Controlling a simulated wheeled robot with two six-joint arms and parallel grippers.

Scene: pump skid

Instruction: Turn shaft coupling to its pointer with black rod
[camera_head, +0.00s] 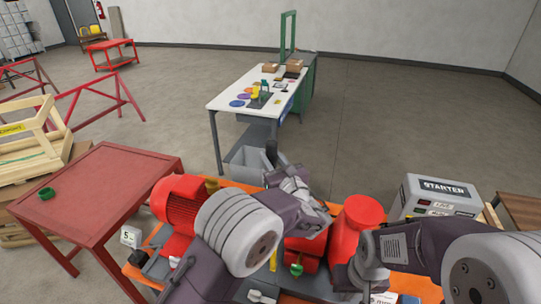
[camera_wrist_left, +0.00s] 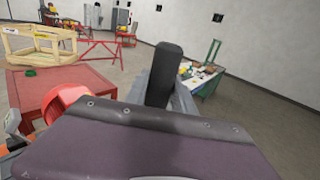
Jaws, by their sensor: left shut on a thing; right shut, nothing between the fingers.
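A black rod (camera_wrist_left: 165,72) stands up between the grey fingers of my left gripper (camera_wrist_left: 168,98) in the left wrist view. In the head view the dark rod (camera_head: 271,151) shows beyond my left wrist, above the orange skid. My left gripper (camera_head: 282,176) is shut on it. My right gripper (camera_head: 348,275) is low beside the red pump body (camera_head: 358,225), shut and empty; its fingertips are hard to make out. The shaft coupling and its pointer cannot be made out; my left arm covers the area between the red motor (camera_head: 181,203) and the pump.
A red table (camera_head: 110,185) with a green ring (camera_head: 47,193) stands at left. A grey starter box (camera_head: 437,198) is at right. A white workbench (camera_head: 228,97) with small items stands behind the skid. Open floor lies at the back right.

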